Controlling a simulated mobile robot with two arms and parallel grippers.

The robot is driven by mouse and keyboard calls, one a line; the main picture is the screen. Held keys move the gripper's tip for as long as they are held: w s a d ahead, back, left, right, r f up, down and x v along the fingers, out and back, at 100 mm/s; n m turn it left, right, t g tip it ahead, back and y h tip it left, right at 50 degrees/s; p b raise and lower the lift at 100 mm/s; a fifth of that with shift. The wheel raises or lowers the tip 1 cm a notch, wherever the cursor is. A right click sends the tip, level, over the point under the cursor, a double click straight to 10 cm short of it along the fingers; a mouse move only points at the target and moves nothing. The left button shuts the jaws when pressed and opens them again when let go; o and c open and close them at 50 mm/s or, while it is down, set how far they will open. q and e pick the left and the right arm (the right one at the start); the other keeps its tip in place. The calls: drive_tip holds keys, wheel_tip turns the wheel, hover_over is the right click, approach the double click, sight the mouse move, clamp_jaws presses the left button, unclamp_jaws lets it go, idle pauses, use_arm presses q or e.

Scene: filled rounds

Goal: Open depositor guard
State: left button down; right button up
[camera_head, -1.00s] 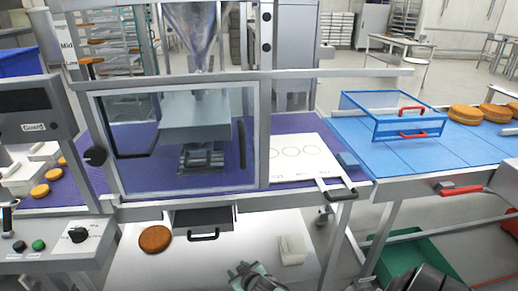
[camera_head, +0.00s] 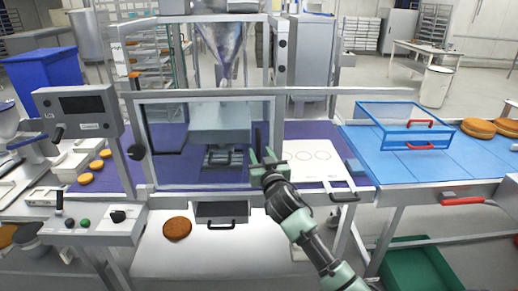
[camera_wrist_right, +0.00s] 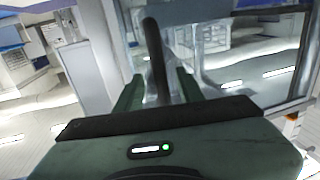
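The depositor guard (camera_head: 208,187) is a clear pane in a grey frame across the front of the depositor (camera_head: 220,118) in the head view. It stands closed. Its upright black handle (camera_head: 257,137) is near the right edge of the pane. My right gripper (camera_head: 263,157) is at this handle, with its green fingers pointing up. In the right wrist view the black handle (camera_wrist_right: 156,60) stands between the two open fingers (camera_wrist_right: 158,92), with a gap visible on each side. Contact cannot be made out. My left gripper is not in view.
A control box (camera_head: 78,115) stands left of the guard. A white plate with drawn circles (camera_head: 325,172) lies to the right. A blue frame with red handles (camera_head: 375,125) sits on the blue belt. A brown round (camera_head: 177,229) lies on the lower white surface.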

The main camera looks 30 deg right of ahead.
drive_tip(key=shift+x, duration=1.1)
clamp_jaws()
idle(0.7)
